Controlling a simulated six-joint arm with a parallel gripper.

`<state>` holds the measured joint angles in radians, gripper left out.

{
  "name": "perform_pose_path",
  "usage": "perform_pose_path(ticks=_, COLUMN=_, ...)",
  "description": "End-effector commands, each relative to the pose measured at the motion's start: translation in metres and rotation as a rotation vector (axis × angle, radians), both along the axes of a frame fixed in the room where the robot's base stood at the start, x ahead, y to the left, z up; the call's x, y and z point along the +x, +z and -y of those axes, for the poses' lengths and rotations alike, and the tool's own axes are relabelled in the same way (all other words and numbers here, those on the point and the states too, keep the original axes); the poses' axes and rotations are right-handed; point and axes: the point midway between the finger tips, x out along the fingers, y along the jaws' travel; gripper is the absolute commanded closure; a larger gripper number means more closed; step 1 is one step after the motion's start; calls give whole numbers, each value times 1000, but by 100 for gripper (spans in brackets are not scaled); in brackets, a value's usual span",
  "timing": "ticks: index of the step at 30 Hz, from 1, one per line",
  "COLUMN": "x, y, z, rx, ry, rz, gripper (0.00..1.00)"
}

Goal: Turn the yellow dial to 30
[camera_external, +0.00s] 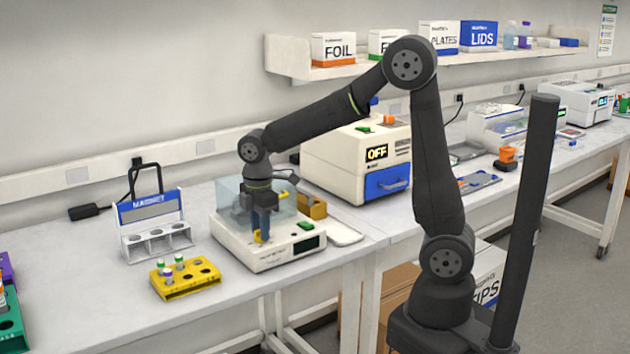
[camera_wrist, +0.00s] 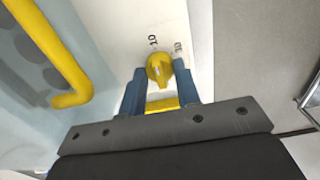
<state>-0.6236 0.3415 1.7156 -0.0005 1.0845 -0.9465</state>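The yellow dial (camera_wrist: 159,68) is on the pale front of a white instrument (camera_external: 262,257) with a clear lid. The printed mark "10" shows just beyond the dial in the wrist view, with another mark, too blurred to read, to its right. My gripper (camera_wrist: 160,76) points at the dial, one blue finger on each side, with a gap between them. The dial sits between the fingertips; I cannot tell whether they touch it. In the outside view my gripper (camera_external: 262,232) is low at the instrument's front and mostly hides the dial.
The clear lid (camera_external: 230,192) with a yellow handle (camera_wrist: 62,85) is close to my gripper's left in the wrist view. A yellow tube rack (camera_external: 190,287) and a magnet stand (camera_external: 152,220) are left of the instrument. A white machine reading "OFF" (camera_external: 345,160) stands behind right.

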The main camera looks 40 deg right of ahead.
Motion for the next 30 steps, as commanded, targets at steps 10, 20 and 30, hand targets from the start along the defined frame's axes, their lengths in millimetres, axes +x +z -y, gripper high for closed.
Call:
perform_pose_path(ticks=10, x=0, y=0, z=0, rx=0, ry=-81, rz=0, gripper=93)
perform_pose_path(ticks=20, x=0, y=0, z=0, rx=1, ry=-132, rz=0, gripper=93)
perform_pose_path(ticks=30, x=0, y=0, z=0, rx=1, ry=-131, rz=0, gripper=49)
